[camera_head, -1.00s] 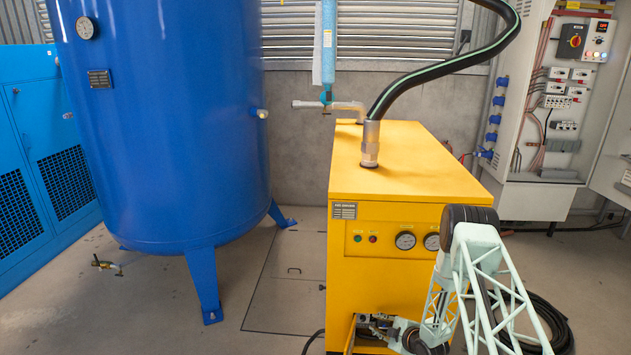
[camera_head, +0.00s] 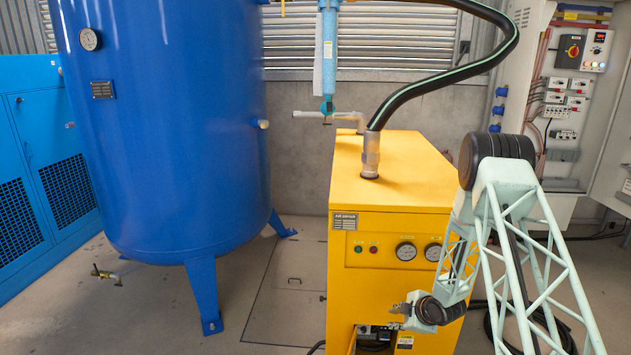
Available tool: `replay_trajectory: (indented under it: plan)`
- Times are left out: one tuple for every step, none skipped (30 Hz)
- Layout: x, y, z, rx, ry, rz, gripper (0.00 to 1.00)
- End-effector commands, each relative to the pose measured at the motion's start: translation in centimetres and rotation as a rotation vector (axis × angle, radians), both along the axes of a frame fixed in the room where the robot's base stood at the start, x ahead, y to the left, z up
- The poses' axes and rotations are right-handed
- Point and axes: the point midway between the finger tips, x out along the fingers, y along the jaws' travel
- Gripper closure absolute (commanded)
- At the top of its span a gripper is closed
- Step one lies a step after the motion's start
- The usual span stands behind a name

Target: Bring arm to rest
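My pale green lattice arm (camera_head: 510,205) stands at the right, with its dark elbow joint (camera_head: 497,158) raised in front of the yellow cabinet's right side. The forearm folds down to a dark wrist joint (camera_head: 440,310). My gripper (camera_head: 399,309) is small and points left, in front of the cabinet's lower front. Its fingers are too small to tell whether they are open or shut, and I see nothing clearly held.
The yellow cabinet (camera_head: 385,228) has gauges and an open lower bay with fittings. A black hose (camera_head: 450,75) rises from its top. The blue tank (camera_head: 175,130) stands left, and an open electrical cabinet (camera_head: 525,90) stands back right.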

Motion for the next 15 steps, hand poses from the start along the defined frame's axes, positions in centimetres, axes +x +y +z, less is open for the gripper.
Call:
replay_trajectory:
  plan:
    - [0.2,-0.1,1.2,-0.003,0.001,-0.009,0.78]
    - [0.2,-0.2,1.7,-0.005,0.004,-0.016,0.78]
    - [0.2,-0.4,2.5,-0.007,0.009,-0.027,0.78]
    - [0.2,-0.5,3.1,-0.009,0.012,-0.035,0.78]
    - [0.2,-0.6,3.6,-0.009,0.014,-0.041,0.78]
    - [0.2,-0.7,4.4,-0.012,0.018,-0.051,0.78]
    - [0.2,-0.8,5.0,-0.013,0.021,-0.058,0.78]
    - [0.2,-0.9,5.5,-0.014,0.022,-0.066,0.78]
    - [0.2,-1.0,6.3,-0.015,0.026,-0.076,0.78]
    - [0.2,-1.1,6.9,-0.016,0.028,-0.085,0.78]
    - [0.2,-1.2,7.5,-0.017,0.031,-0.092,0.78]
    - [0.2,-1.2,8.2,-0.018,0.033,-0.101,0.78]
    - [0.1,-1.3,8.8,-0.019,0.036,-0.109,0.78]
    - [0.0,-1.3,9.3,-0.019,0.039,-0.117,0.78]
    - [0.0,-1.4,10.2,-0.02,0.042,-0.128,0.78]
